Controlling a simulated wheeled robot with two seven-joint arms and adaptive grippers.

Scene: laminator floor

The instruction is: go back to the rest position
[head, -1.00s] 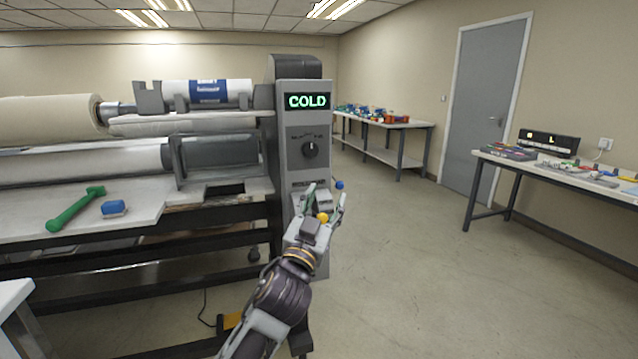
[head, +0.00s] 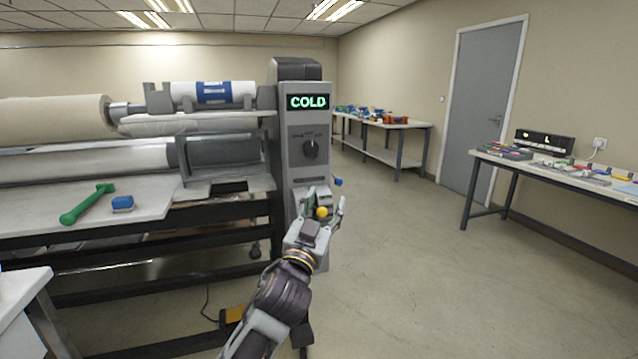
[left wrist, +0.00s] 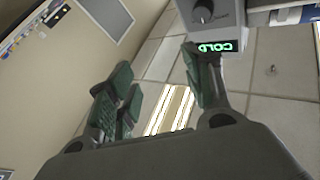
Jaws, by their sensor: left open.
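My left gripper (head: 322,200) is raised in front of the lower part of the laminator's control column (head: 292,165). Its fingers are spread and nothing is seen between them. In the left wrist view the green-padded fingers (left wrist: 165,95) stand apart, with the lit COLD display (left wrist: 218,47) and a dark knob (left wrist: 203,14) behind them. In the head view the display (head: 307,102) reads COLD above the black knob (head: 311,149). A yellow ball (head: 321,212) and a blue ball (head: 338,182) show by the gripper, their attachment unclear. My right gripper is out of view.
The laminator table (head: 150,195) at left holds a green tool (head: 88,204) and a blue block (head: 122,203). A white table corner (head: 22,290) is at lower left. A side table (head: 560,172) stands at right, a back table (head: 385,123) farther off. Floor between is clear.

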